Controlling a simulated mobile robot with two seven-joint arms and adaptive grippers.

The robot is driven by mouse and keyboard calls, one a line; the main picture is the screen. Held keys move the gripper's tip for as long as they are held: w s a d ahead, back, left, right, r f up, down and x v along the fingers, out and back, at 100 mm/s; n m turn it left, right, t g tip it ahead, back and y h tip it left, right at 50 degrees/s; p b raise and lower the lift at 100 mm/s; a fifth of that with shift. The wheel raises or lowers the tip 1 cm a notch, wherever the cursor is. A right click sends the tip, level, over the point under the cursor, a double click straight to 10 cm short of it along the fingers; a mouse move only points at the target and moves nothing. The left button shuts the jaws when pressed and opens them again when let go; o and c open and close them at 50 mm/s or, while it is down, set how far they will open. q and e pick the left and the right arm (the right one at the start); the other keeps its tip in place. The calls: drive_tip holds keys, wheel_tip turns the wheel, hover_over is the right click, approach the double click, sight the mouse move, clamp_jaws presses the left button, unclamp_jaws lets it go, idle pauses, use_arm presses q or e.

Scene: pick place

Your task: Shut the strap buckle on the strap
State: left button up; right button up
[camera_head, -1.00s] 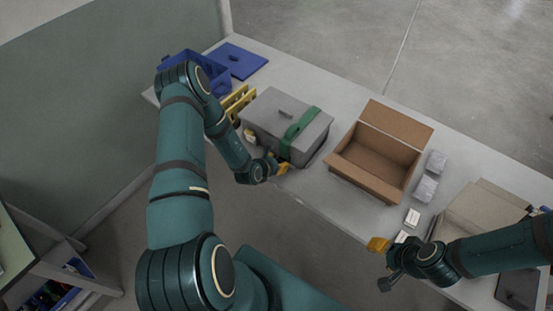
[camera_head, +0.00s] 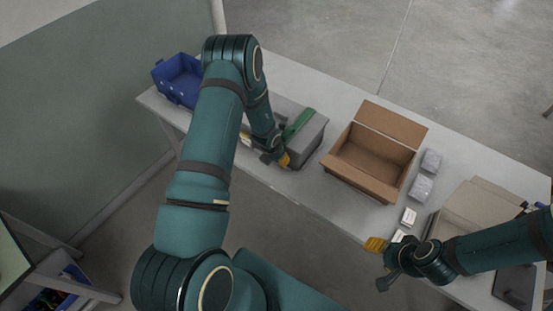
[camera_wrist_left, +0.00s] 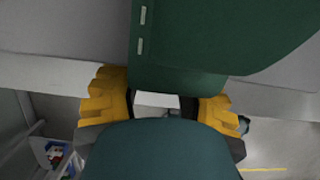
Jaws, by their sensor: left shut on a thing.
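My left arm hides much of the case. My left gripper (camera_head: 283,160) is at the case's front side, by the strap. In the left wrist view, the dark green strap (camera_wrist_left: 185,50) comes down from above, with two small pale marks on it. The yellow fingers of the left gripper (camera_wrist_left: 163,105) are on both sides of its lower end and shut on it. I cannot make out the buckle separately. My right gripper (camera_head: 377,262) is off the table's front edge; its jaw state is unclear.
An open cardboard box (camera_head: 340,182) stands right of the case. Wrapped grey packs (camera_head: 421,187) and a small white box (camera_head: 409,217) lie beyond it. A blue bin (camera_head: 170,88) is at the far left. A flat carton (camera_head: 470,215) is at the right.

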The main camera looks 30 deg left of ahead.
idle(0.4)
use_arm(q)
drive_tip(key=o, duration=1.3)
drive_tip(key=v, duration=1.2)
drive_tip(key=shift+f, duration=0.1)
